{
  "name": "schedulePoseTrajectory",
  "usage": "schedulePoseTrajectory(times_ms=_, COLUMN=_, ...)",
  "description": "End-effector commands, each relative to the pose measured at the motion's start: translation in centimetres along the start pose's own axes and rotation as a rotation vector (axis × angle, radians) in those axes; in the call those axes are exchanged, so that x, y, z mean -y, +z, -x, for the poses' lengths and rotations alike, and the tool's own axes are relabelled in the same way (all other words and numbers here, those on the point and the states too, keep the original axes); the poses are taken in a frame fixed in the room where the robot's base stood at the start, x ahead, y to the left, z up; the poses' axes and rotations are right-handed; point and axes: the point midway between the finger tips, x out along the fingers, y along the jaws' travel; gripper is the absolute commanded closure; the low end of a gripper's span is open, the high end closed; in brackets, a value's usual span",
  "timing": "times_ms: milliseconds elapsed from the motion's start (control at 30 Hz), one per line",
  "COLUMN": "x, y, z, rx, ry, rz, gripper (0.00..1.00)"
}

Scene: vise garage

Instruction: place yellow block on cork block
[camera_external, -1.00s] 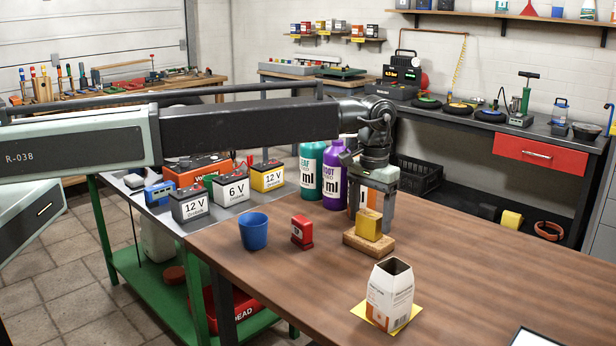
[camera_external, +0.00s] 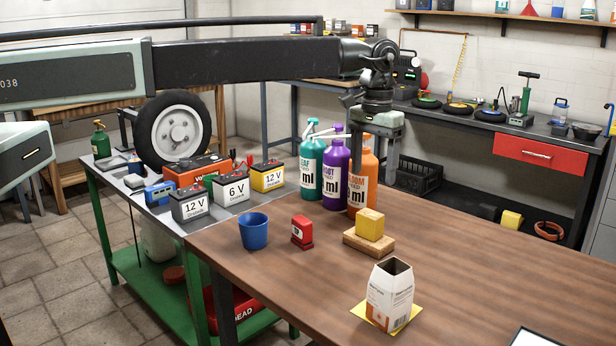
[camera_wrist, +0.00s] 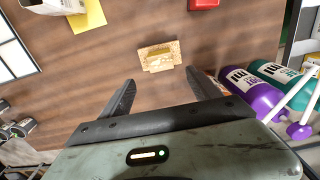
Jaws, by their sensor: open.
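The yellow block (camera_external: 369,224) rests on top of the cork block (camera_external: 354,243) on the brown table. In the wrist view the yellow block (camera_wrist: 160,61) sits over the cork block (camera_wrist: 148,50), ahead of the fingers. My gripper (camera_external: 376,172) is open and empty, raised above and apart from the blocks. In the wrist view its two fingers (camera_wrist: 156,98) are spread with nothing between them.
A blue cup (camera_external: 253,231) and a red object (camera_external: 302,231) stand left of the blocks. A carton (camera_external: 390,295) on a yellow sheet stands in front. Teal, purple and orange bottles (camera_external: 336,175) stand close behind.

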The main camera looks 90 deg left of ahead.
Motion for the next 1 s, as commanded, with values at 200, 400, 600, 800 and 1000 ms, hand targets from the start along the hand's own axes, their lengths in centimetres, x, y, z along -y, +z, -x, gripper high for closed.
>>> schedulePoseTrajectory(times_ms=200, x=-1.5, y=10.0, z=0.0, rx=0.001, ry=0.0, rz=-0.174, gripper=0.28)
schedulePoseTrajectory(times_ms=400, x=-1.9, y=25.6, z=0.0, rx=0.0, ry=0.0, rz=-0.491, gripper=0.28)
schedulePoseTrajectory(times_ms=600, x=-0.7, y=35.5, z=0.0, rx=0.0, ry=0.0, rz=-0.725, gripper=0.28)
schedulePoseTrajectory(times_ms=800, x=-0.5, y=37.5, z=0.0, rx=0.0, ry=0.0, rz=-0.786, gripper=0.28)
schedulePoseTrajectory(times_ms=1000, x=-0.6, y=37.3, z=0.0, rx=0.0, ry=0.0, rz=-0.784, gripper=0.28)
